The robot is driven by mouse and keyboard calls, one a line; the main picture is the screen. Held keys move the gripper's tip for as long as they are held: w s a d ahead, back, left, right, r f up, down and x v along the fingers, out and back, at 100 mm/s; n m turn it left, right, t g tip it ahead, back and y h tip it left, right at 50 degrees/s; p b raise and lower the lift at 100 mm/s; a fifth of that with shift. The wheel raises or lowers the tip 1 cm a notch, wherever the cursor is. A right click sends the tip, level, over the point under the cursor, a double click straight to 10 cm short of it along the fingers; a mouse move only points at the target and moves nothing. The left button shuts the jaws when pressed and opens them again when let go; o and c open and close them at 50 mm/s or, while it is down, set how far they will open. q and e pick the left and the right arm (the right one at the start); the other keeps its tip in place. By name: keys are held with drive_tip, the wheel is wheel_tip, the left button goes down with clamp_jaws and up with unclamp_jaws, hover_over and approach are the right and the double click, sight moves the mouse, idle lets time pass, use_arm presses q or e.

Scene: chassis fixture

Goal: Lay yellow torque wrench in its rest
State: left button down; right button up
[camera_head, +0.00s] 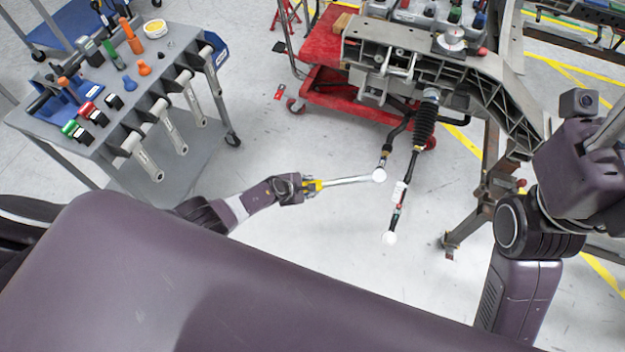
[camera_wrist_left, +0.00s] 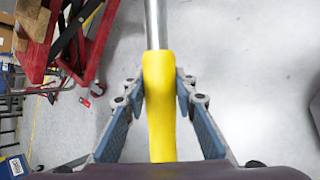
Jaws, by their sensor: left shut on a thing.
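The yellow torque wrench (camera_wrist_left: 160,110) has a yellow grip and a bright metal shaft. In the left wrist view my left gripper (camera_wrist_left: 160,90) is shut on the yellow grip, with a finger on each side. In the head view the gripper (camera_head: 303,188) holds the wrench (camera_head: 345,182) over the open floor, its shaft pointing right. The shaft's far end appears close to a white ball on a dark rod; I cannot tell whether they touch. My right arm is at the right edge, but its fingers do not show. I cannot make out the wrench's rest.
A grey tool cart (camera_head: 105,138) stands at the left, with several tools on top and grey wrench-like tools along its side. The chassis fixture (camera_head: 470,68), with rods hanging toward the floor, is at the upper right. A red cart (camera_head: 330,100) stands behind it. Floor between is clear.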

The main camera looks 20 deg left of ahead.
use_arm(q)
drive_tip(key=s+r+g+p, duration=0.1)
drive_tip(key=p, duration=0.1)
drive_tip(key=s+r+g+p, duration=0.1)
drive_tip(key=r+p, duration=0.1)
drive_tip(key=r+g+p, duration=0.2)
drive_tip(key=shift+s+a+r, duration=0.25)
drive_tip(key=shift+s, duration=0.15)
drive_tip(key=shift+s+a+r+g+y+p, duration=0.15)
drive_tip(key=shift+s+r+g+y+p, duration=0.25)
drive_tip(key=shift+s+r+g, duration=0.75)
drive_tip(key=shift+f, duration=0.1)
